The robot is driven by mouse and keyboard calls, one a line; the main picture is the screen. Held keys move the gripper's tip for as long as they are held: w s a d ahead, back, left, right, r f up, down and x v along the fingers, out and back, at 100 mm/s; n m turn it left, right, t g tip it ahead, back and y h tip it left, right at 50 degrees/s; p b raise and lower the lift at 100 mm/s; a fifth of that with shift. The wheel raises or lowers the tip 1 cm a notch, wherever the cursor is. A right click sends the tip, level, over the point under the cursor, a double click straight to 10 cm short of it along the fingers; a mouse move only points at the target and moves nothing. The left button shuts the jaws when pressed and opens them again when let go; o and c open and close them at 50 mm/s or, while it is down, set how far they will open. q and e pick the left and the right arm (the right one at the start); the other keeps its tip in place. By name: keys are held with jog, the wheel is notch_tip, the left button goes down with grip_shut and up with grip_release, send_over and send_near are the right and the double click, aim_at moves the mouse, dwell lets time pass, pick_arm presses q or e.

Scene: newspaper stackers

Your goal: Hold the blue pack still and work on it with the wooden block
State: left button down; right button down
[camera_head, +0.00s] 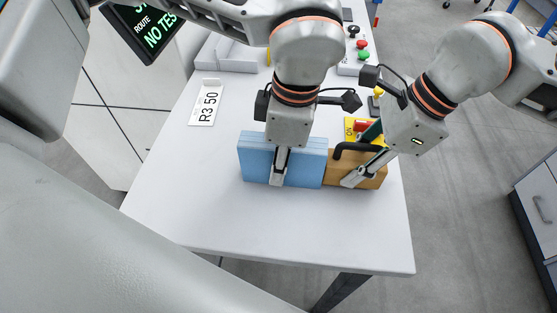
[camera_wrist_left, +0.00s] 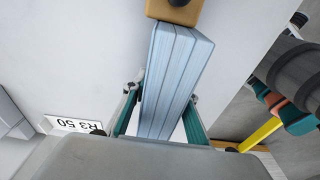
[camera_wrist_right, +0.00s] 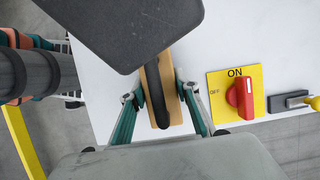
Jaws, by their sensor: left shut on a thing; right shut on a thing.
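The blue pack (camera_head: 255,160) stands upright on the white table, made of several thick layers whose edges show in the left wrist view (camera_wrist_left: 172,75). My left gripper (camera_head: 279,180) is shut across the pack from above, one finger on its front face. The wooden block (camera_head: 372,180) stands at the right end of the pack, touching it or nearly so. It has a black handle (camera_head: 352,147). My right gripper (camera_head: 350,181) is shut on the wooden block; its fingers flank the block and handle in the right wrist view (camera_wrist_right: 158,105). The block's far side is hidden.
A yellow plate with a red ON/OFF switch (camera_wrist_right: 240,95) lies close behind the block. A label reading R3 50 (camera_head: 206,103) and a white tray (camera_head: 228,55) are at the back left. A button box (camera_head: 361,54) is at the back. The table front (camera_head: 270,230) is clear.

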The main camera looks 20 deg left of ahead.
aim_at(377, 146)
jog(key=shift+w+d, duration=0.25)
jog(key=shift+d, duration=0.5)
jog(key=shift+w+d, duration=0.2)
jog(key=shift+d, duration=0.55)
jog(key=shift+r, duration=0.15)
jog(key=shift+r, duration=3.4)
pick_arm(q)
jog(key=c, duration=1.5)
grip_release()
jog(key=r, duration=0.4)
jog(key=d+r, duration=0.1)
jog(key=r, duration=0.7)
jog(key=shift+w+d, duration=0.2)
